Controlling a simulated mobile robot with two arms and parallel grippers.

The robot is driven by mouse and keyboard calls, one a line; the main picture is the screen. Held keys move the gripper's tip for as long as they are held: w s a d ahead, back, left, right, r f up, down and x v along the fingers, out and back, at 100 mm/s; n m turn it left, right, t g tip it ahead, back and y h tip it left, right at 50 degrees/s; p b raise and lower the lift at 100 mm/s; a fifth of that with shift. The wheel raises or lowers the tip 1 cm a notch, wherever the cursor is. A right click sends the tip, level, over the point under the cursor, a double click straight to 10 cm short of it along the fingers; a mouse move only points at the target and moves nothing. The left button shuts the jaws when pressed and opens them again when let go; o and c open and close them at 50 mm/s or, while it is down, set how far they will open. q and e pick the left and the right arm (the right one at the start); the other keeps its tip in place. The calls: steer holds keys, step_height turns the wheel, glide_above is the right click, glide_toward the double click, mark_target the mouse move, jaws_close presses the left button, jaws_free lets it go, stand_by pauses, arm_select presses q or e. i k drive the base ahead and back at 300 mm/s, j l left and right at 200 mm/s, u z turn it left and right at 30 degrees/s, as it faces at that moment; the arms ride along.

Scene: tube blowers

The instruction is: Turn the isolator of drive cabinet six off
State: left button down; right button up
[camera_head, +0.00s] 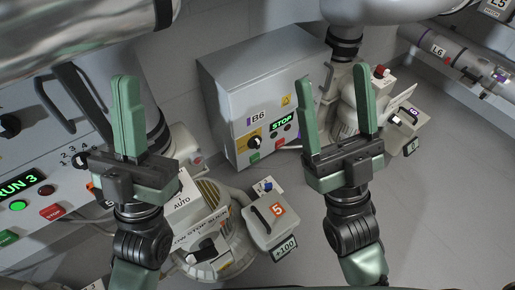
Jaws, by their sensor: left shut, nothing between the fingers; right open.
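The grey drive cabinet labelled B6 (240,75) stands in the middle of the head view. Its front has a green lit STOP display (282,123), a yellow warning mark and small buttons. The isolator (254,142), a black rotary knob on a yellow plate, sits at the lower left of that front. I cannot tell its exact setting. My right gripper (334,80) is open and empty, in front of the cabinet's right side and to the right of the isolator. My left gripper (127,78) is shut and empty, well to the left of the cabinet.
A panel with a RUN 3 display (18,189) stands at the left. A round blower with an AUTO plate (182,203) and a box marked 5 (270,222) stand below the cabinet. A pipe marked L6 (440,50) runs at upper right. Floor is clear at lower right.

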mark_target(255, 142)
steer(key=k+l+u, duration=0.15)
steer(key=l+u, duration=0.25)
steer(key=k+l+u, duration=0.15)
steer(key=u, duration=0.25)
steer(key=k, duration=0.05)
